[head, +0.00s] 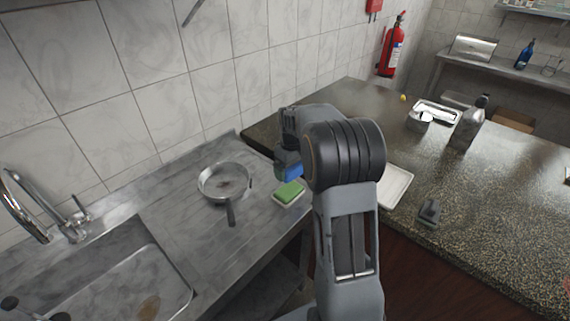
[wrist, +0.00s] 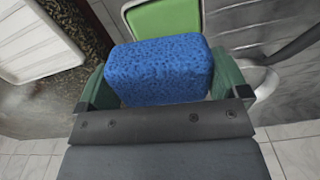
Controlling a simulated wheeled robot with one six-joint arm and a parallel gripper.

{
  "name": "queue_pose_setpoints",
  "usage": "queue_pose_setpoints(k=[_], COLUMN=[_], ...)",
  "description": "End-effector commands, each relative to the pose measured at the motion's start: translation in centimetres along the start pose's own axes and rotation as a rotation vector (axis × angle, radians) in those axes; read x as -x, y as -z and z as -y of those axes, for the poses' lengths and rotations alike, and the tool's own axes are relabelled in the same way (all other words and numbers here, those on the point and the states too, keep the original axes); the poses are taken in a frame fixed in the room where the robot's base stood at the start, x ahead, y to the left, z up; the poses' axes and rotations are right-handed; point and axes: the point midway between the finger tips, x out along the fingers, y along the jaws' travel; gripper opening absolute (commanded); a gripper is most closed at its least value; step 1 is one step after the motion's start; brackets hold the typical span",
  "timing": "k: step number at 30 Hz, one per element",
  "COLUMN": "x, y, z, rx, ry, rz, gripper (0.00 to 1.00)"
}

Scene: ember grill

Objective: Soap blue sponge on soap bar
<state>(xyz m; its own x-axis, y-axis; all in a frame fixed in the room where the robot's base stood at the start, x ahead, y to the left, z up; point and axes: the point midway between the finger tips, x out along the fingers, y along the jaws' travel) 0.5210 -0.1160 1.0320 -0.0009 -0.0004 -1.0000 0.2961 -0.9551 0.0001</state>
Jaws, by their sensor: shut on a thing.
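My gripper is shut on the blue sponge (wrist: 158,72), with one green finger on each side of it in the wrist view (wrist: 160,90). In the head view the blue sponge (head: 294,171) shows below my gripper (head: 290,168), partly hidden by it. The green soap bar (head: 289,192) lies in a pale dish (head: 280,201) at the right end of the metal counter. The soap bar (wrist: 166,18) also shows just beyond the sponge in the wrist view. The sponge appears held above the soap bar's level; whether they touch I cannot tell.
A frying pan (head: 223,183) sits left of the soap on the metal counter (head: 172,222), beside a sink (head: 130,287). A metal bottle (head: 467,124) stands further back.

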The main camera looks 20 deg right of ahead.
Motion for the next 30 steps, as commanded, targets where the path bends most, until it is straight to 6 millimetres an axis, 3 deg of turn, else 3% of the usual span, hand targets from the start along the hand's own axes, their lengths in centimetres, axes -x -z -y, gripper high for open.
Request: queue_pose_setpoints(k=[8,19,30], x=[-1.9,-5.3,-5.8], y=[0.7,0.6,0.6], z=[1.2,1.2,1.1], rx=[0.026,0.025,0.023], ry=[0.000,0.000,0.000], rz=[0.001,0.001,0.000], gripper=[0.74,0.74,0.74])
